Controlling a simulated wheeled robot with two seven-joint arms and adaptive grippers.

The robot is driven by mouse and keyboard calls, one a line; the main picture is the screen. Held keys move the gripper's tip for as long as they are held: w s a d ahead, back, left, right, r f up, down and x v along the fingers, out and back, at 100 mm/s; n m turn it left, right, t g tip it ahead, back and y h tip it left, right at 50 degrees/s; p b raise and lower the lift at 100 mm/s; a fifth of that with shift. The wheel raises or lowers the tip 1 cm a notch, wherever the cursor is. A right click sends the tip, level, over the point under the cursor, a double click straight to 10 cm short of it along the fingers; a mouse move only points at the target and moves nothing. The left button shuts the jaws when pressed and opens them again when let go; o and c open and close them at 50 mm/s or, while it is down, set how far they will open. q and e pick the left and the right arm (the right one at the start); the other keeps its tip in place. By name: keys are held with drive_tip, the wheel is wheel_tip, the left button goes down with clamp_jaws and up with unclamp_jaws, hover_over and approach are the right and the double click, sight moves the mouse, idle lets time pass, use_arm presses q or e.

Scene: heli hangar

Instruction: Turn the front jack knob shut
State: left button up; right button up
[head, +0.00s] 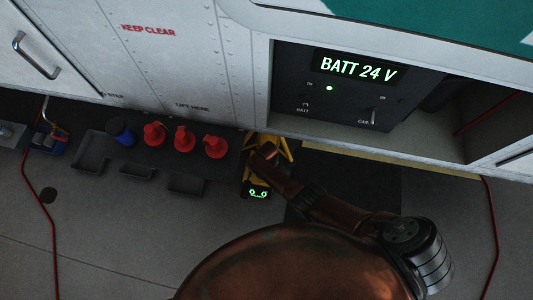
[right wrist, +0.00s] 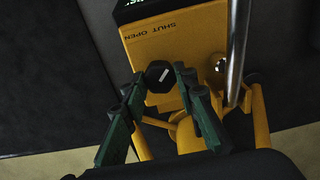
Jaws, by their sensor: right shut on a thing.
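The yellow jack (head: 284,147) stands on the floor against the white body panel, partly covered by my arm in the head view. A green-lit face (head: 258,192) shows at its near end. In the right wrist view, the jack's yellow housing (right wrist: 185,45) carries the printed words SHUT and OPEN. Below them is a black knob (right wrist: 158,71) with a slanted white mark. My right gripper (right wrist: 159,79) has its green fingers on either side of the knob and is shut on it. Which word the mark points to is unclear. My left gripper is not in view.
A steel rod (right wrist: 238,50) rises beside the knob. Left of the jack are several red bottle-like items (head: 184,139), a blue-and-black cylinder (head: 121,132) and dark trays (head: 186,184). An open bay holds a BATT 24 V panel (head: 355,68). A red cable (head: 493,225) hangs at right.

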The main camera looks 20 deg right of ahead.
drive_tip(key=shift+s+a, duration=0.15)
drive_tip(key=shift+s, duration=0.05)
idle(0.3)
drive_tip(key=o, duration=1.2)
drive_tip(key=shift+w, duration=0.1)
drive_tip(key=shift+w+r, duration=0.1)
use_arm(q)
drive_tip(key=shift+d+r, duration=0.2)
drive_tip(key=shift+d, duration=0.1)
use_arm(e)
wheel_tip(320, 180, up, 12)
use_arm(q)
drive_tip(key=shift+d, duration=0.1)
